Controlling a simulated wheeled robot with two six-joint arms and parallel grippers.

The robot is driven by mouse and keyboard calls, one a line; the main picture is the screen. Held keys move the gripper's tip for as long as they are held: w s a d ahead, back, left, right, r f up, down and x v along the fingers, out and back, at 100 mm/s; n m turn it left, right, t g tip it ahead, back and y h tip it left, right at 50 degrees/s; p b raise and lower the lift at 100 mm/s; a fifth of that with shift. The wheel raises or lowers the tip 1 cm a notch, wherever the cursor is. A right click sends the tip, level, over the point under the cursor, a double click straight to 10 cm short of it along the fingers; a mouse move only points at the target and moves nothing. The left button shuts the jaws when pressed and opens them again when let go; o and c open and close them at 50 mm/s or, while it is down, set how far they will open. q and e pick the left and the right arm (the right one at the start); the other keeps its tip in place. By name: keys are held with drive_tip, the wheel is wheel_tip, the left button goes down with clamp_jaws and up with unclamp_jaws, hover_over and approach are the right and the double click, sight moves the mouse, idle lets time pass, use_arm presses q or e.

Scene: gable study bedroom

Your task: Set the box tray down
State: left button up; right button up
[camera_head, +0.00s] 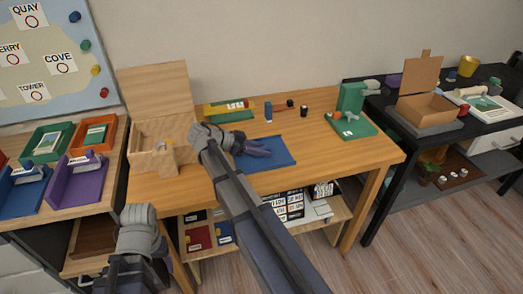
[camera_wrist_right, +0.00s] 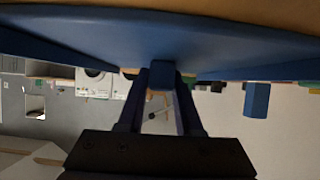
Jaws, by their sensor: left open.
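A flat blue tray (camera_head: 275,158), which I take to be the box tray, is at the middle of the wooden table. My right gripper (camera_head: 266,152) is over it. In the right wrist view the fingers close on a small blue knob (camera_wrist_right: 162,75) on the blue tray surface (camera_wrist_right: 90,35). Whether the tray rests on the table or hangs just above it I cannot tell. A wooden box (camera_head: 148,133) with its lid raised stands to the left. My left gripper (camera_head: 125,272) is low at the left, in front of the table, open and apart from the box; its fingertips are hard to see.
A green stand (camera_head: 351,118) is on the table's right part, and a blue block (camera_head: 268,112) stands behind the tray. A low shelf below holds cards and boxes. Purple (camera_head: 80,182) and orange trays sit on the left desk. A cardboard box (camera_head: 428,108) is on the black desk.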

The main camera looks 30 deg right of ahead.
drive_tip(key=o, duration=0.4)
drive_tip(key=shift+c, duration=0.2)
drive_tip(key=shift+r, duration=0.2)
drive_tip(key=shift+w+a+r+p, duration=0.1)
drive_tip(key=shift+a+r+p, duration=0.2)
drive_tip(key=shift+p, duration=0.15)
drive_tip(key=p+v, duration=0.5)
drive_tip(key=v, duration=0.5)
drive_tip(key=shift+a, duration=0.15)
drive_tip(key=shift+w+a+r, duration=0.1)
drive_tip(key=shift+a, duration=0.35)
